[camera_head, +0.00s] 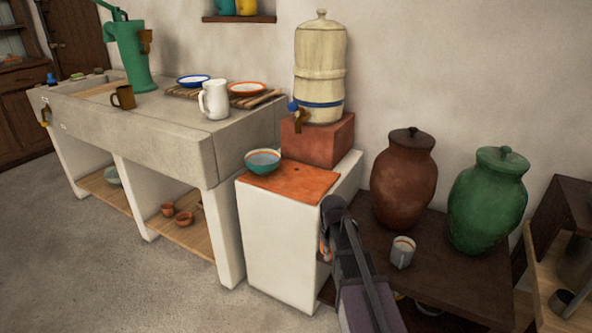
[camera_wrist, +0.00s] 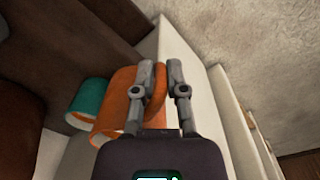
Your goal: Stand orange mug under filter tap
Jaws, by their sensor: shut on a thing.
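The orange mug (camera_wrist: 118,98) shows in the wrist view. My gripper (camera_wrist: 161,66) is shut on it at what looks like its handle, with the body left of the fingers. In the head view my gripper (camera_head: 330,212) is in front of the right edge of the white cabinet, and only a sliver of orange (camera_head: 325,244) shows beside it. The cream filter (camera_head: 320,70) stands on a red block, with its tap (camera_head: 300,120) low on the front left. Below the tap is an orange-red slab (camera_head: 288,182) on the cabinet.
A teal-and-white bowl (camera_head: 262,161) sits on the slab's back left. A grey mug (camera_head: 402,252), brown jar (camera_head: 404,180) and green jar (camera_head: 487,200) stand on the dark table at right. A teal piece (camera_wrist: 86,104) is beside the mug in the wrist view.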

